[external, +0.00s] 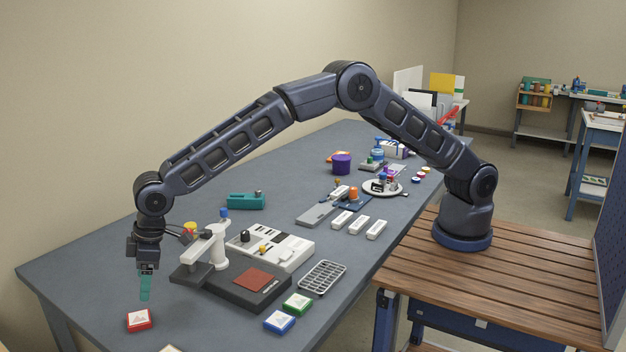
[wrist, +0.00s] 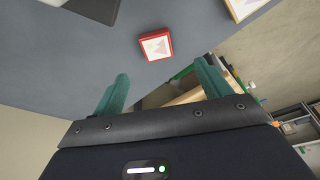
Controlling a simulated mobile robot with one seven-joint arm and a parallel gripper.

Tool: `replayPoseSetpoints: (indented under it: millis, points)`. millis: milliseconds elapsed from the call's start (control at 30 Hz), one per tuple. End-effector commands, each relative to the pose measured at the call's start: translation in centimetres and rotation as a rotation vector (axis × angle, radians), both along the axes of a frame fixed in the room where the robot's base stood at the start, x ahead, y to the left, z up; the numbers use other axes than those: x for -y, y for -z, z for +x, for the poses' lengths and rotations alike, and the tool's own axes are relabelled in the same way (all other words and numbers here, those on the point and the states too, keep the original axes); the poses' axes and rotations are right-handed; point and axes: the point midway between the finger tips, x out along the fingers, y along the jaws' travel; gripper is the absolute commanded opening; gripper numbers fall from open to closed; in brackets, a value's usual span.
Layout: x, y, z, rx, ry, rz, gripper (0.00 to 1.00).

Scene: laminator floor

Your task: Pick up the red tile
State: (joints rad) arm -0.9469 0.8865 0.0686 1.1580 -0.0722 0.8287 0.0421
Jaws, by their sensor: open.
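The red tile (external: 139,320) is a small red block with a white top and a faint triangle mark. It lies on the grey table near its front left end. In the wrist view the red tile (wrist: 155,45) is at upper middle, ahead of the fingertips. My gripper (external: 146,297) has green fingers pointing down, just above and slightly beyond the tile in the external view. In the wrist view my gripper (wrist: 160,85) has its two green fingers spread apart with nothing between them. The fingers are apart from the tile.
A black press with a dark red pad (external: 257,279) and a white lever arm (external: 217,245) stands right of my gripper. A blue tile (external: 279,321) and a green tile (external: 297,304) lie farther right. A teal stapler-like block (external: 246,201) sits behind. Table around the red tile is clear.

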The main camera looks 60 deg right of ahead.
Motion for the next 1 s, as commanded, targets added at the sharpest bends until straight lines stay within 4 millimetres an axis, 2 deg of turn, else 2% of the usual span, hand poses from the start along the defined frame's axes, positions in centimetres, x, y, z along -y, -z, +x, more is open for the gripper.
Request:
replayPoseSetpoints:
  millis: [300, 567, 800, 1000]
  points:
    - [-0.9, 4.0, 0.7, -0.001, 0.0, -0.001, 0.77]
    - [-1.2, 5.6, 1.0, 0.0, 0.001, 0.0, 0.77]
    - [-1.7, 8.6, 1.8, -0.001, 0.0, -0.002, 0.77]
    - [-2.0, 9.9, 2.1, 0.0, 0.001, 0.0, 0.77]
